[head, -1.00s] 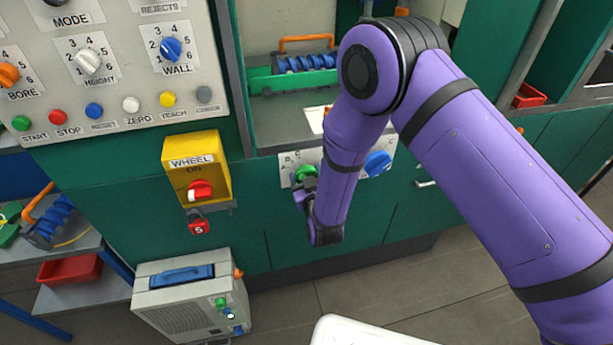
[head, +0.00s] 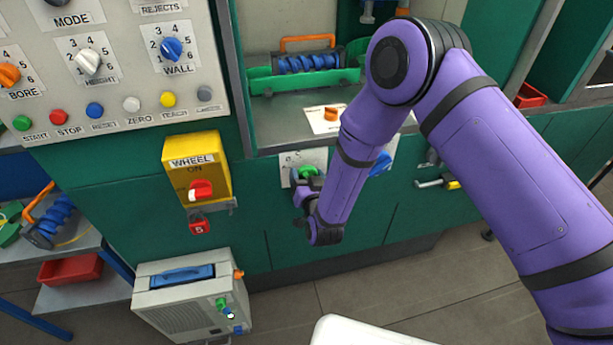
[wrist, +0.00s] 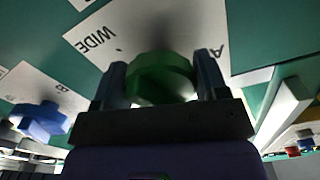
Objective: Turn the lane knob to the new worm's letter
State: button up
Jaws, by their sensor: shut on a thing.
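A green knob (head: 308,173) sits on a white lettered plate (head: 290,159) on the green cabinet front, below the machine opening. In the wrist view the green knob (wrist: 160,80) is between the two fingers of my gripper (wrist: 162,64), which is shut on it. The plate reads "WIDE" at left and "A" at right there; the knob's pointer and the other letters are hidden or too dark to read. A blue knob (head: 382,163) is to the right, partly behind my arm. A blue worm (head: 306,63) with an orange handle lies in the opening.
A yellow WHEEL switch box (head: 197,170) with a red knob is left of my gripper. A grey control panel (head: 120,110) is above it. A grey unit (head: 165,307) stands on the floor. Another blue worm (head: 55,215) lies on the left shelf.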

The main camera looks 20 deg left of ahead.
jog(key=shift+m, duration=0.3)
jog(key=o, duration=0.9)
jog(key=v, duration=1.1)
jog(key=shift+f, duration=0.1)
jog(key=shift+w, duration=0.1)
